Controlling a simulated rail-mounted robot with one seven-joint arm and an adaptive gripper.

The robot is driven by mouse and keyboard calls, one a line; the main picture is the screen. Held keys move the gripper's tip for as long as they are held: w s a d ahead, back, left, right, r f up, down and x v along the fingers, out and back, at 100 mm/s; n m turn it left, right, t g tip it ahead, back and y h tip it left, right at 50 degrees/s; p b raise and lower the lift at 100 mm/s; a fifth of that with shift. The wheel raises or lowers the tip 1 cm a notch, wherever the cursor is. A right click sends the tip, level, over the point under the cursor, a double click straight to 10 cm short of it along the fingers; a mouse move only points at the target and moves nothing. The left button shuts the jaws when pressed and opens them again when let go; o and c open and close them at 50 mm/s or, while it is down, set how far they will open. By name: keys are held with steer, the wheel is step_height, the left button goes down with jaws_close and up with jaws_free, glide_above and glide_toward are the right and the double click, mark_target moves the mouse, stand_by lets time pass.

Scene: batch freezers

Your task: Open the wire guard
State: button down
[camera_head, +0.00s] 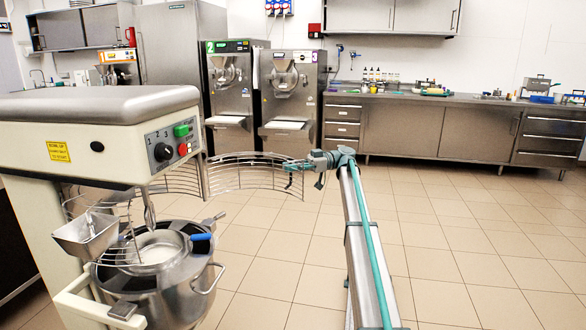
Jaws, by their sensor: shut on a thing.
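The wire guard (245,158) is a curved cage of metal bars on the cream mixer (90,150). It stands swung out to the right of the mixer head, its curved bars reaching over the floor. My gripper (290,168) is at the guard's far right end and is shut on it; the fingers are small in the picture. Below the head, the steel bowl (160,290) sits in the mixer's cradle. A metal chute (86,236) and more wire bars are at the bowl's left side.
Batch freezers (289,95) stand behind the guard. A steel counter (440,130) runs along the back wall. The tiled floor (450,240) to the right is clear.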

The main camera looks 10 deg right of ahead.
steer(key=c, duration=1.2)
jaws_free()
steer(key=shift+r, duration=0.1)
